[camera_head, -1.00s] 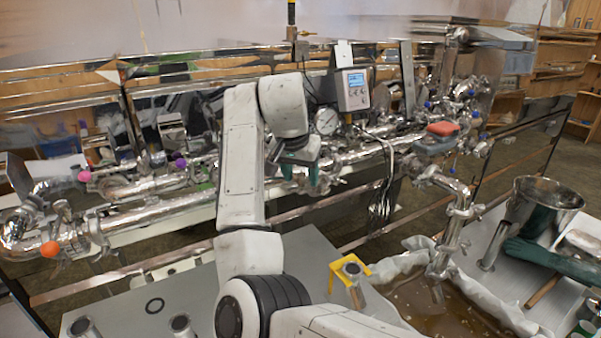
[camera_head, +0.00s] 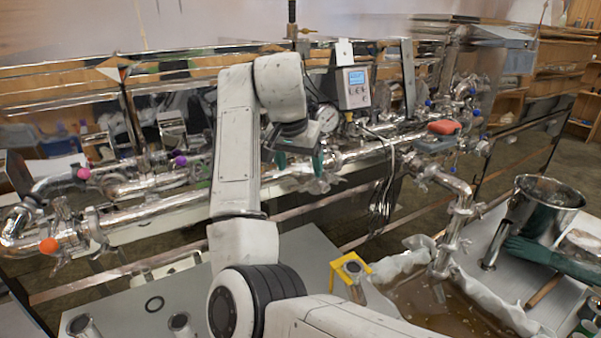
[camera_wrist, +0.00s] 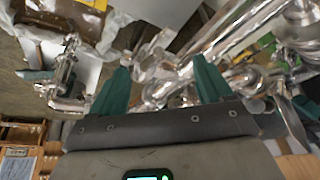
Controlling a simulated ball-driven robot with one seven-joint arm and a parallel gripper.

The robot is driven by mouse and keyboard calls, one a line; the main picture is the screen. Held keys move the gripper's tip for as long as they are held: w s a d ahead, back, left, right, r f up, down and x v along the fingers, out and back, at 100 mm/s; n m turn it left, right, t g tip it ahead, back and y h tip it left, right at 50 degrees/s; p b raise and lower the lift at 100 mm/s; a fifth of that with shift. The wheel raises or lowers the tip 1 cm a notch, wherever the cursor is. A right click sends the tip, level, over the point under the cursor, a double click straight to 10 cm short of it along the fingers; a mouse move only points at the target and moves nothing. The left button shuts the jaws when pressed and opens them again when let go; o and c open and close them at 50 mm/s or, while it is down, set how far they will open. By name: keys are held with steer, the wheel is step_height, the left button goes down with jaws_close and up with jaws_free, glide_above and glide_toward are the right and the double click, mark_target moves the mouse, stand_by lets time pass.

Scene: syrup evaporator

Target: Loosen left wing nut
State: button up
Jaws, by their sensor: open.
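My gripper (camera_head: 299,163) is open, its two green fingers pointing down at the shiny steel pipework (camera_head: 150,214). In the wrist view, my gripper (camera_wrist: 160,72) has its fingers spread wide with nothing held between them. A bright metal clamp piece that looks like a wing nut (camera_wrist: 150,48) shows between and beyond the fingertips, apart from them as far as I can see. In the head view, a winged clamp part (camera_head: 322,184) shows just below my gripper. Reflections make its exact shape and whether it is the left wing nut hard to tell.
A grey control box (camera_head: 352,88) and a pressure gauge (camera_head: 327,118) stand close to my gripper. A red-topped block (camera_head: 443,127) sits on the pipes to the right. Below are a yellow stand (camera_head: 349,268), a basin of brown liquid (camera_head: 410,300) and a metal pot (camera_head: 545,205).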

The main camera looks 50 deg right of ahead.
steer(key=v, duration=0.8)
steer(key=shift+b, duration=0.35)
steer(key=shift+f, duration=0.1)
steer(key=shift+c, duration=0.3)
